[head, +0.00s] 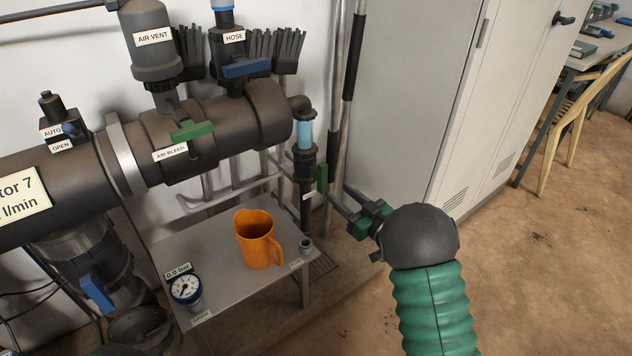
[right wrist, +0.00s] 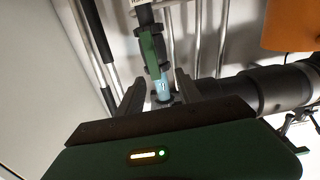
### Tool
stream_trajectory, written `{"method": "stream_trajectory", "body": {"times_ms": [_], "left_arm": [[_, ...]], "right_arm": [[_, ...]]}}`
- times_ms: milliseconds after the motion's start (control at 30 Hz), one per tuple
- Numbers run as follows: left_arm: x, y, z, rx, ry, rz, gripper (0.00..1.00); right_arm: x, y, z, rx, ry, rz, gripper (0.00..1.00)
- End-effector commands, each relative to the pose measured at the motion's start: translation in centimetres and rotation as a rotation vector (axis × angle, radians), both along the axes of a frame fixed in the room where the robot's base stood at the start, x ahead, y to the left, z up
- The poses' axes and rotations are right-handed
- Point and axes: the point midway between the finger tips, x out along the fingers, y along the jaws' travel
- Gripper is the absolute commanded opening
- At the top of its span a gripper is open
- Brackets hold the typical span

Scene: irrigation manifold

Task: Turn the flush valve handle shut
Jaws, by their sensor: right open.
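A small green handle (head: 322,178) stands upright on the thin dark vertical pipe under the clear blue tube (head: 305,134). I take it for the flush valve handle; its small label is too small to read. It also shows in the right wrist view as a long green bar (right wrist: 152,52), ahead of the gap between the fingers. My right gripper (head: 341,196) is open, its fingers pointing at the handle from the right and slightly below. In the wrist view, the open fingers (right wrist: 160,84) show no visible contact with the handle. My left gripper is out of view.
A big dark pipe (head: 225,127) carries the green air bleed handle (head: 191,130) and a blue hose handle (head: 246,67). An orange jug (head: 258,238) and a gauge (head: 185,287) are on the low shelf (head: 215,255). A grey cabinet (head: 400,90) stands behind; floor is clear at right.

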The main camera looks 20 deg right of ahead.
Motion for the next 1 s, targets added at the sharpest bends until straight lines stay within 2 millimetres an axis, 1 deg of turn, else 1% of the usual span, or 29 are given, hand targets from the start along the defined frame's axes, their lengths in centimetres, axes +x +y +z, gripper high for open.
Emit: {"method": "stream_trajectory", "body": {"times_ms": [33,200,300,433,500,600,800,1000], "left_arm": [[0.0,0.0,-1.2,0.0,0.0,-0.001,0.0],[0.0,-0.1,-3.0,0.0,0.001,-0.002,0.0],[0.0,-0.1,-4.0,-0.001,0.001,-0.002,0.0],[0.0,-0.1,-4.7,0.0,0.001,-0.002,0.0],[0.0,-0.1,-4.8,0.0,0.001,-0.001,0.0],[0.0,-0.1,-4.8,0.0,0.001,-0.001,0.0],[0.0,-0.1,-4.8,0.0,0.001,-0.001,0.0],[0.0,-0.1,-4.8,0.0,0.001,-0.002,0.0]], "right_arm": [[1.2,0.3,-0.7,-0.001,-0.003,0.003,0.42],[5.4,1.6,-0.8,0.001,-0.002,0.0,0.42],[7.6,2.6,-0.7,-0.002,-0.002,0.0,0.42],[9.6,3.4,-0.5,-0.002,0.0,-0.001,0.42],[10.2,3.5,-0.3,-0.002,0.0,-0.003,0.42],[10.5,3.5,-0.2,0.001,0.0,-0.004,0.42],[10.5,3.5,-0.2,0.002,0.002,-0.004,0.42],[10.5,3.5,-0.2,0.001,0.001,-0.004,0.16]]}}
